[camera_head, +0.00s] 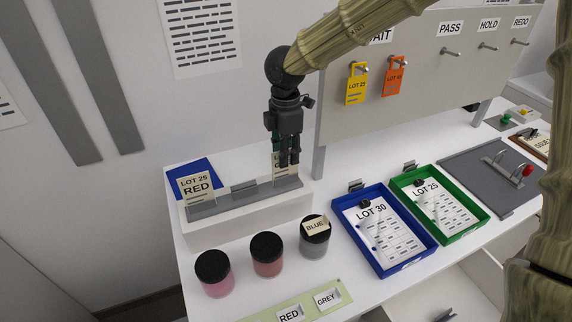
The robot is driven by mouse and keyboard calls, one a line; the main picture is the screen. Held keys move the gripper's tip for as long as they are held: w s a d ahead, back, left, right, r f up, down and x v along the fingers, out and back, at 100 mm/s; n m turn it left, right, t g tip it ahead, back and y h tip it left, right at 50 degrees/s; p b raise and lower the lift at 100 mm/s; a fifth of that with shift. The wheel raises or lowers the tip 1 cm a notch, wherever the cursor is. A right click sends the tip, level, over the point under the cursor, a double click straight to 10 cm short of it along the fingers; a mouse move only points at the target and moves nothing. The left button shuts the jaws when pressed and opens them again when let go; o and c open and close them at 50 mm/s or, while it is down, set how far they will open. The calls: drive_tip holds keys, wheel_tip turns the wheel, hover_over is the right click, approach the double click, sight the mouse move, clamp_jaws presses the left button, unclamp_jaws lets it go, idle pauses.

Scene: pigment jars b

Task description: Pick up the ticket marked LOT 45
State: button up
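My gripper (289,163) points down at the right end of a grey card rack (232,204) on a white block. Its fingers overlap a cream card (277,174) standing in the rack, hiding most of its print; only the start of "LOT" shows. I cannot tell whether the fingers touch this card or are closed on it. Another cream card (196,186), reading LOT 25 RED, stands at the rack's left end. On the grey board, an orange tag (394,80) hangs on a peg; its small print looks like LOT 45, not certain. A yellow tag (356,88) beside it reads LOT 25.
Three dark-lidded jars (266,254) stand in front of the rack, the right one with a BLUE label. A blue tray (418,262) with a LOT 30 sheet and a green tray (475,232) with a LOT 25 sheet lie to the right. The PASS, HOLD and REDO pegs are empty.

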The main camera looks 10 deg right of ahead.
drive_tip(key=shift+s+f+p, duration=0.2)
drive_tip(key=shift+s+p, duration=0.1)
drive_tip(key=f, duration=0.1)
drive_tip(key=f+p, duration=0.1)
drive_tip(key=f, duration=0.1)
drive_tip(key=shift+w+a+f, duration=0.1)
drive_tip(key=shift+w+f, duration=0.1)
drive_tip(key=shift+w, duration=0.15)
drive_tip(key=shift+f, duration=0.3)
drive_tip(key=shift+s+f, duration=0.1)
drive_tip(key=shift+s, duration=0.1)
drive_tip(key=shift+w, duration=0.1)
drive_tip(key=c, duration=0.4)
clamp_jaws()
